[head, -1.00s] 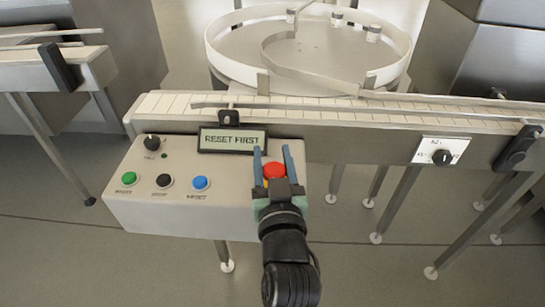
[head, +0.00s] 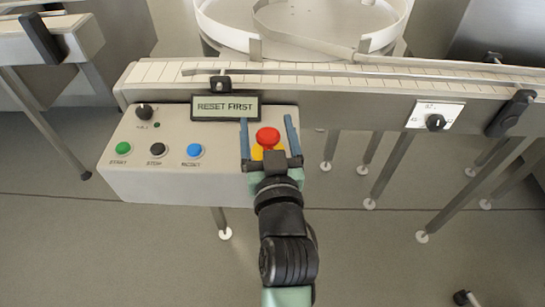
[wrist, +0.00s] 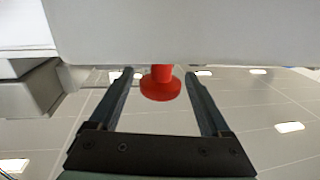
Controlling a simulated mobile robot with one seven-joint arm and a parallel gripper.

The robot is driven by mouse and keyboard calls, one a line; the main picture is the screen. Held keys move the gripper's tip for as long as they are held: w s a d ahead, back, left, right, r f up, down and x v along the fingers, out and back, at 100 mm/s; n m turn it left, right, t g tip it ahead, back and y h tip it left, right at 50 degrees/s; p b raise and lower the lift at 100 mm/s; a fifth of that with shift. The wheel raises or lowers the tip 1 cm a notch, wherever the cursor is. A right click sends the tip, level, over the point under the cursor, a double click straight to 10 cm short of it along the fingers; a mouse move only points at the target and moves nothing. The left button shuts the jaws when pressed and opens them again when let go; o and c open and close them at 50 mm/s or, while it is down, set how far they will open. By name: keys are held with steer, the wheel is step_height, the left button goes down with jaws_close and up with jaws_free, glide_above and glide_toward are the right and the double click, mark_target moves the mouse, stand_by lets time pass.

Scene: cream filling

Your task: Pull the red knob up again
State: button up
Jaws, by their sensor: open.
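The red knob (head: 268,136) is a mushroom-shaped button on a yellow base at the right end of the beige control box (head: 215,178). My gripper (head: 269,130) is open, with its two blue-grey fingers on either side of the knob in the head view. In the wrist view the red knob (wrist: 161,86) hangs from the pale box face on a red stem. It lies between the open fingers (wrist: 160,76), with clear gaps on both sides and no contact visible.
The box also carries a green button (head: 123,148), a black button (head: 157,149), a blue button (head: 194,151) and a black dial (head: 144,111). A display (head: 226,107) reads "RESET FIRST". A conveyor (head: 330,83) runs behind the box.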

steer(key=s+d, duration=0.1)
steer(key=s, duration=1)
steer(key=shift+b, duration=0.3)
steer(key=w+a+r+t, duration=0.1)
steer(key=w+r+t, duration=0.15)
steer(key=r, duration=0.95)
steer(key=w+r+t, duration=0.1)
steer(key=r+t, duration=0.2)
steer(key=r, duration=0.9)
steer(key=s+r+t+h+p, duration=0.1)
steer(key=s+r+t+p, duration=0.1)
steer(key=r+p, duration=0.8)
steer(key=s+r+t+p, duration=0.2)
steer(key=r+p, duration=0.8)
steer(key=r, duration=1.6)
steer(key=shift+s+m+h, duration=0.4)
steer(key=shift+s, duration=0.55)
steer(key=shift+f, duration=0.15)
